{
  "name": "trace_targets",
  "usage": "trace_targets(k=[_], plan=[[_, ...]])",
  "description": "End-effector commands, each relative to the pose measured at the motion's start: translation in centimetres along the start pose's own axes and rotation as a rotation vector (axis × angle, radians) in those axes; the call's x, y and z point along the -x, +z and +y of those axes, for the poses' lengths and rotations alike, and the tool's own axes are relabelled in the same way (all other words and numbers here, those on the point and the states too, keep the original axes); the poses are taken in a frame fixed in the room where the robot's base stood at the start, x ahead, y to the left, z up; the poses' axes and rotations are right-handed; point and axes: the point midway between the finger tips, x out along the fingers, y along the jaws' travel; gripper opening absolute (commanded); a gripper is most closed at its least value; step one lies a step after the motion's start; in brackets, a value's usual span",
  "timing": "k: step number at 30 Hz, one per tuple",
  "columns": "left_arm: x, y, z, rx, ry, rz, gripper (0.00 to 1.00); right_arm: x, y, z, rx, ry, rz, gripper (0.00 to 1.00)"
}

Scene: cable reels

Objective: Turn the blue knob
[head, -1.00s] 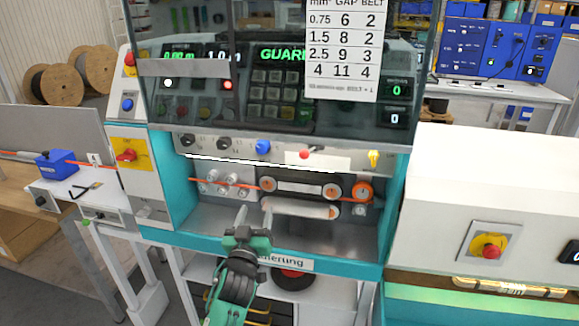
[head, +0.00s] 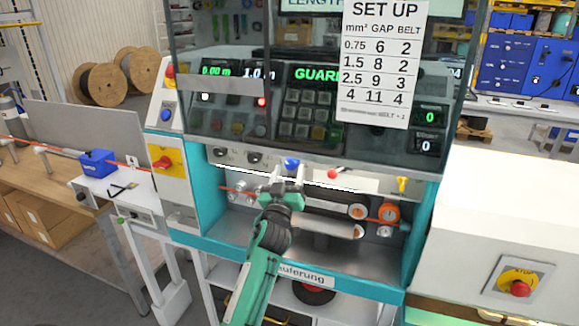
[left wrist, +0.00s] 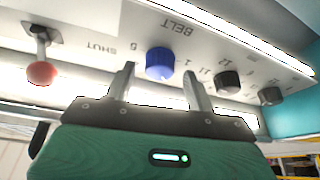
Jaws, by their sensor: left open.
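The blue knob (head: 291,164) sits on the grey panel strip below the machine's dark window. In the left wrist view, the blue knob (left wrist: 160,62) shows beside the upside-down BELT label. My left gripper (head: 283,179) is just below and in front of the knob. In the left wrist view, the fingers of my left gripper (left wrist: 159,76) are apart, one to each side of the knob in the picture, with nothing between them that I see held. I cannot tell how far the tips are from the panel. My right gripper is not in view.
Black knobs (left wrist: 228,81) and a red-balled lever (left wrist: 41,72) flank the knob on the same strip. A yellow key-like switch (head: 402,184) is farther right. Belts and an orange roller (head: 389,213) lie below. The dark window (head: 300,110) stands above.

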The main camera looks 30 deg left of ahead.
Motion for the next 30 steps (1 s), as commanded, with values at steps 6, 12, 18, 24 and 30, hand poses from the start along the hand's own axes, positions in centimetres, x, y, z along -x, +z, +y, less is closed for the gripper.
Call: trace_targets(k=[6,12,18,24,30], plan=[[-1.25,-0.02,0.01,0.0,0.0,0.001,0.55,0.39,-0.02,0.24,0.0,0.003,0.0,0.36],[-1.27,0.03,0.0,0.0,0.001,0.0,0.55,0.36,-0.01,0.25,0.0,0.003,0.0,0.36],[-1.25,0.03,0.0,0.0,0.0,0.0,0.25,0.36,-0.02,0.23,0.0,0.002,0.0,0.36],[-1.24,0.03,0.0,-0.002,0.001,0.0,0.1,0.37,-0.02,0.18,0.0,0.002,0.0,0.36],[-1.26,0.01,-0.06,-0.034,0.015,0.001,0.1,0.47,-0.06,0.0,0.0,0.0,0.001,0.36]])
